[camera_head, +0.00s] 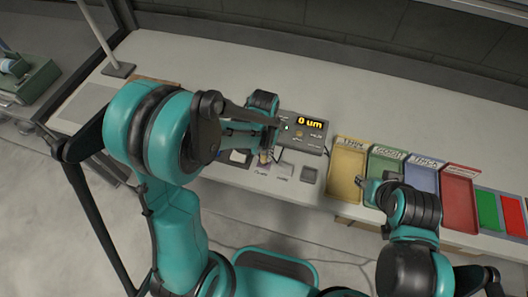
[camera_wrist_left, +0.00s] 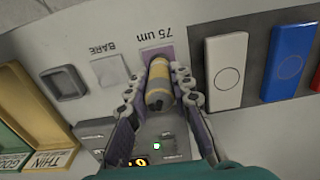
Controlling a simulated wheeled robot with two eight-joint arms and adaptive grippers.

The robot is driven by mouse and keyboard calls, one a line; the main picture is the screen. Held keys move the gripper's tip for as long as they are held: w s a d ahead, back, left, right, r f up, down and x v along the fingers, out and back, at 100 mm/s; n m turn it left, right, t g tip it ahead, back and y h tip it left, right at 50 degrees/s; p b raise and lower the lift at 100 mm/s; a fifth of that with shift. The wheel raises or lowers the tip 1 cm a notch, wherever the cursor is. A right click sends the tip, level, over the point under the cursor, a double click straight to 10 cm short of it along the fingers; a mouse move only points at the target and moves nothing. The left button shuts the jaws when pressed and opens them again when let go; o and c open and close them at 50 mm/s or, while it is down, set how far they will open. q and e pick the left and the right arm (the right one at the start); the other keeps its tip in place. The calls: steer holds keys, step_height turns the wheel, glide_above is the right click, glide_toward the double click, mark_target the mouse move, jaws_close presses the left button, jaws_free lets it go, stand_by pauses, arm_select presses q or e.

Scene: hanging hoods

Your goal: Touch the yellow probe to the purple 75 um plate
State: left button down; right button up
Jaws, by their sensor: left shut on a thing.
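The yellow probe (camera_wrist_left: 158,88) is between the fingers of my left gripper (camera_wrist_left: 162,92), which is shut on it. In the head view the probe (camera_head: 265,157) points down beside the gauge, under my left gripper (camera_head: 265,145). The purple 75 um plate (camera_wrist_left: 151,51) lies just beyond the probe in the wrist view, partly hidden by it. I cannot tell whether probe and plate touch. The gauge (camera_head: 314,142) reads 0 um. My right gripper (camera_head: 378,188) is over the trays; its jaws are too small to judge.
A grey BARE plate (camera_wrist_left: 110,72) lies beside the purple one, with a dark square dish (camera_wrist_left: 64,83) farther left. White (camera_wrist_left: 225,75) and blue (camera_wrist_left: 290,65) plates lie on the other side. Yellow (camera_head: 346,160), green, blue and red (camera_head: 459,190) trays line the bench at right.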

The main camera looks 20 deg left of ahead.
arm_select(q)
steer(key=shift+f+b, duration=0.55)
steer(key=shift+b, duration=0.05)
stand_by(2.1)
steer(key=shift+r+p, duration=2.65)
steer(key=shift+r, duration=0.95)
steer(key=shift+f, duration=0.1)
